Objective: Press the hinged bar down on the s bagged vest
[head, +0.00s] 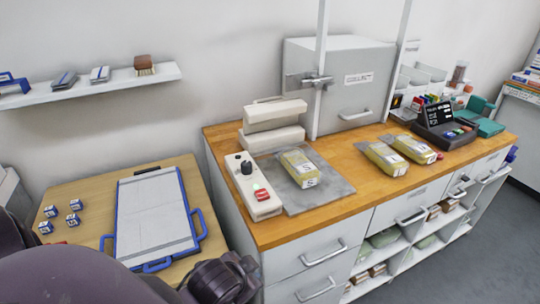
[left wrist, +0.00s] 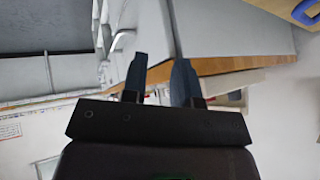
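The bagged vest marked S (head: 298,168) is a yellow pack with a white label, lying on a grey plate (head: 325,194) on the wooden counter. Behind it, the white hinged bar (head: 276,114) stands raised above a second white block (head: 272,139), with a gap between them. My right gripper is not in view.
Two more yellow bagged vests (head: 383,157) lie to the right on the counter (head: 350,213). A dark terminal (head: 436,122) stands further right. A grey cabinet (head: 335,85) is behind. A blue-framed board (head: 152,217) and small blue-white boxes (head: 74,205) lie on the left table.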

